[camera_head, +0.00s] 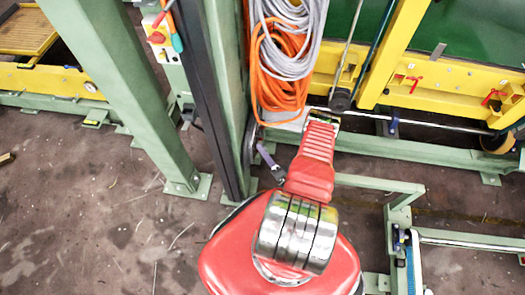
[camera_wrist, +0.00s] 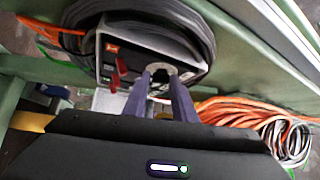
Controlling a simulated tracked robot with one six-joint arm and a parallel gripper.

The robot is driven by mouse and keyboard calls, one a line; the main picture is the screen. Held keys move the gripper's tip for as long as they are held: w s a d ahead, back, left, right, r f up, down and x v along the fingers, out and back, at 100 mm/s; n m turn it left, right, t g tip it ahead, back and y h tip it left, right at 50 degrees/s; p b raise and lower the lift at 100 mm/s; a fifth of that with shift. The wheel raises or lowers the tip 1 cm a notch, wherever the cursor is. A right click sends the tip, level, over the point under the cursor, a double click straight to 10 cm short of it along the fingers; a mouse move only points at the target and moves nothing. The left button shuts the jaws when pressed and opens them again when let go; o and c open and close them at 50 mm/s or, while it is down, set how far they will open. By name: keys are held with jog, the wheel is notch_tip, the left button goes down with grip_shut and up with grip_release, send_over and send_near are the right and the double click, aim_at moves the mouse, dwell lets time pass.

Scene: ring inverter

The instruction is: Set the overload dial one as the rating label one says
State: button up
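In the wrist view, the two purple fingers of my gripper (camera_wrist: 160,83) point at a dark-faced panel (camera_wrist: 122,58) and stand apart with a gap between them. A grey rounded part (camera_wrist: 158,68) shows at their tips; it may be the overload dial, but its marks cannot be read. I cannot tell whether the fingers touch it. The panel also carries a small orange label (camera_wrist: 112,47), which is too small to read. In the head view, my purple gripper (camera_head: 268,160) is small, beside the green post, and its finger gap is unclear. No rating label one can be made out.
A red handle (camera_wrist: 119,74) sits on the panel just left of my fingers. A thick dark cable coil (camera_wrist: 190,22) surrounds the panel's top and sides. Orange and grey cables (camera_head: 285,55) hang by the green post (camera_head: 227,85). Floor (camera_head: 90,225) is open at lower left.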

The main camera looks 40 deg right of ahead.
jog(key=o, duration=0.4)
jog(key=shift+s, duration=0.1)
jog(key=shift+v, duration=6.8)
jog(key=shift+f, duration=0.15)
jog(key=shift+c, duration=0.2)
